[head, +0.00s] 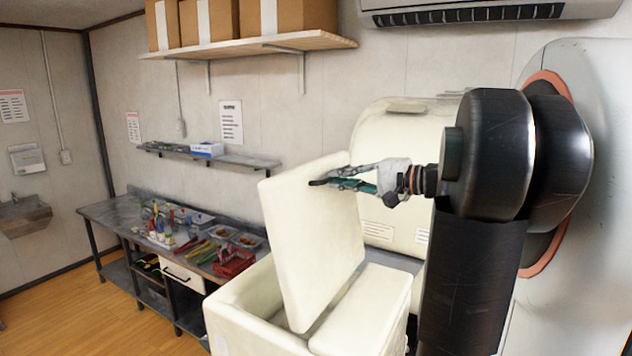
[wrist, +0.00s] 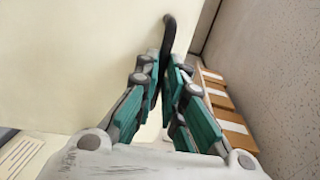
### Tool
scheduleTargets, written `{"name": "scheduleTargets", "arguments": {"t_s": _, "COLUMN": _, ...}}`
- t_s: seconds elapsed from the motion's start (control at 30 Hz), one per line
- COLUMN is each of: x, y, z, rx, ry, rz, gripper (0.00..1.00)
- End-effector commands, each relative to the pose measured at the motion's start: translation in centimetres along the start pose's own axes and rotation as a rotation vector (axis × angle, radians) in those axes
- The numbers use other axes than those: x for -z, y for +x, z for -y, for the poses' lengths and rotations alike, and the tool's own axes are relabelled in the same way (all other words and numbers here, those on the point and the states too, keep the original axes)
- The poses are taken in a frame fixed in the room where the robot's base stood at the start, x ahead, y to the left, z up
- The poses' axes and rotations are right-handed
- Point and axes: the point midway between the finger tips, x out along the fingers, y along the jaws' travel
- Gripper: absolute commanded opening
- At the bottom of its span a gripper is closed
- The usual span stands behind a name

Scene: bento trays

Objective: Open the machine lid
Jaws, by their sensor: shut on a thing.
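The cream machine (head: 362,310) stands at the lower middle of the head view. Its lid (head: 312,245) is raised steeply, with an opening showing below it at the front. My gripper (head: 335,182) is at the upper part of the lid. In the wrist view my gripper (wrist: 170,78) has its green-padded fingers closed around a black curved handle (wrist: 169,35) on the pale lid face (wrist: 80,60). The lid's hinge is not clearly seen.
A larger cream machine (head: 400,125) stands behind the lid. A metal workbench (head: 105,212) with trays, bottles and a red basket (head: 234,263) is along the wall at left. A shelf with boxes (head: 250,45) hangs above. The wooden floor (head: 80,310) at lower left is clear.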

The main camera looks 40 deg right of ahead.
Motion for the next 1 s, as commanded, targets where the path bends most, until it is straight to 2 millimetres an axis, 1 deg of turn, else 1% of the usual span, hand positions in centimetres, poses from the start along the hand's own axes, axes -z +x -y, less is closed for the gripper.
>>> {"name": "scheduleTargets", "arguments": {"t_s": 0.03, "x": -0.09, "y": -0.30, "z": -0.47, "rx": -0.008, "ry": -0.002, "rz": 0.001, "gripper": 0.00}}
{"name": "scheduleTargets", "arguments": {"t_s": 0.2, "x": -0.14, "y": -0.77, "z": -0.63, "rx": -0.012, "ry": -0.002, "rz": 0.002, "gripper": 0.00}}
{"name": "scheduleTargets", "arguments": {"t_s": 0.53, "x": -0.23, "y": -0.78, "z": -0.77, "rx": -0.013, "ry": -0.001, "rz": 0.004, "gripper": 0.00}}
{"name": "scheduleTargets", "arguments": {"t_s": 0.57, "x": -0.24, "y": -0.78, "z": -0.78, "rx": -0.013, "ry": -0.001, "rz": 0.004, "gripper": 0.11}}
{"name": "scheduleTargets", "arguments": {"t_s": 0.6, "x": -0.25, "y": -0.77, "z": -0.80, "rx": -0.013, "ry": -0.001, "rz": 0.004, "gripper": 0.20}}
{"name": "scheduleTargets", "arguments": {"t_s": 0.63, "x": -0.25, "y": -0.77, "z": -0.79, "rx": -0.013, "ry": -0.001, "rz": 0.004, "gripper": 0.27}}
{"name": "scheduleTargets", "arguments": {"t_s": 0.67, "x": -0.25, "y": -0.77, "z": -0.76, "rx": -0.012, "ry": -0.001, "rz": 0.004, "gripper": 0.30}}
{"name": "scheduleTargets", "arguments": {"t_s": 1.0, "x": -0.09, "y": -1.01, "z": -0.48, "rx": -0.008, "ry": 0.000, "rz": 0.001, "gripper": 0.30}}
